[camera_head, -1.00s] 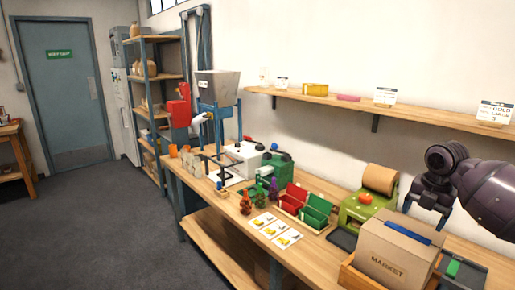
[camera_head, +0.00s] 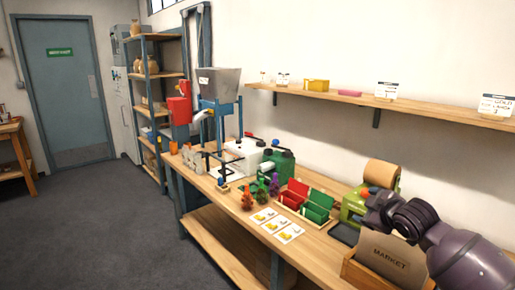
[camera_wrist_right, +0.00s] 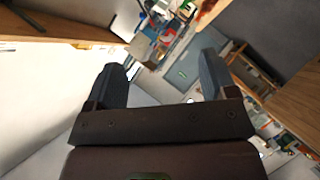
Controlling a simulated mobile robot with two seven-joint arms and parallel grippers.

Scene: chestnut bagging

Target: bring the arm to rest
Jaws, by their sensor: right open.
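My right arm comes in from the lower right in the head view. My right gripper (camera_head: 376,203) is above the back of the brown MARKET box (camera_head: 385,252), in front of the green machine with the brown roll. Its fingertips are hard to make out there. In the right wrist view the two dark fingers of my right gripper (camera_wrist_right: 162,76) stand wide apart with nothing between them. The arm hides part of the box's top and right side. My left gripper is not in view.
The workbench (camera_head: 320,248) holds red and green bins (camera_head: 318,207), picture cards (camera_head: 278,226) and a hopper machine (camera_head: 219,85). A wall shelf (camera_head: 350,98) runs above. The green machine (camera_head: 352,208) is close to my right gripper. Open floor (camera_head: 110,220) lies at left.

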